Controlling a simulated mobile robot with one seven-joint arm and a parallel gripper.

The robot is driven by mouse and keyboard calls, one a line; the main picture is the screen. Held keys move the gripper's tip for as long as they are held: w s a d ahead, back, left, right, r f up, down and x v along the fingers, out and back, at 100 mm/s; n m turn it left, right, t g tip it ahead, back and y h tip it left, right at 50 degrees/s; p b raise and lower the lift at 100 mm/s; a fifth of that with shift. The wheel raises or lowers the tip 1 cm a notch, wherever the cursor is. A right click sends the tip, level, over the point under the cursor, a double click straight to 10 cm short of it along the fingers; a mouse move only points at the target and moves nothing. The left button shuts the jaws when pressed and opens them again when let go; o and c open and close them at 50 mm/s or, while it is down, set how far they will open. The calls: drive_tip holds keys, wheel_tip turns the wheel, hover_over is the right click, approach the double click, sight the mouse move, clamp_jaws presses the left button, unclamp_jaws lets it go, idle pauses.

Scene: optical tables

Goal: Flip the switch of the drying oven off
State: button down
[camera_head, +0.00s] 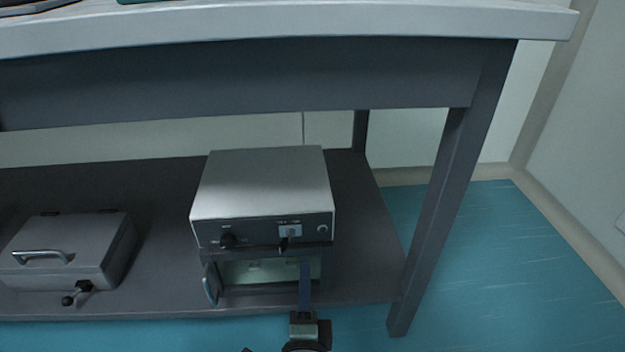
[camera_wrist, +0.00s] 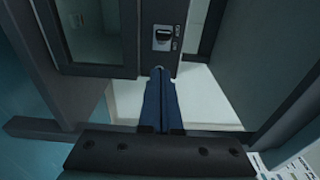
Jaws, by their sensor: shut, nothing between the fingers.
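The drying oven (camera_head: 262,185) is a grey box on the lower shelf, with a dark front panel and a windowed door below it. Its switch (camera_head: 290,231) sits on a pale plate at the right part of the panel. In the wrist view the switch (camera_wrist: 162,36) is a dark rocker with small labels beside it, too small to read. My gripper (camera_head: 305,267) has its blue fingers together and empty, in front of the oven door, below the switch. In the wrist view the fingertips (camera_wrist: 159,72) are close to the panel edge, just below the switch in the picture.
A grey box with a handle (camera_head: 70,250) stands further left on the shelf (camera_head: 160,200). The table leg (camera_head: 450,215) rises right of the oven; the tabletop (camera_head: 300,22) overhangs it.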

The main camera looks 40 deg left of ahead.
drive_tip(key=s, duration=0.7)
drive_tip(key=shift+s, duration=0.2)
drive_tip(key=shift+a, duration=0.1)
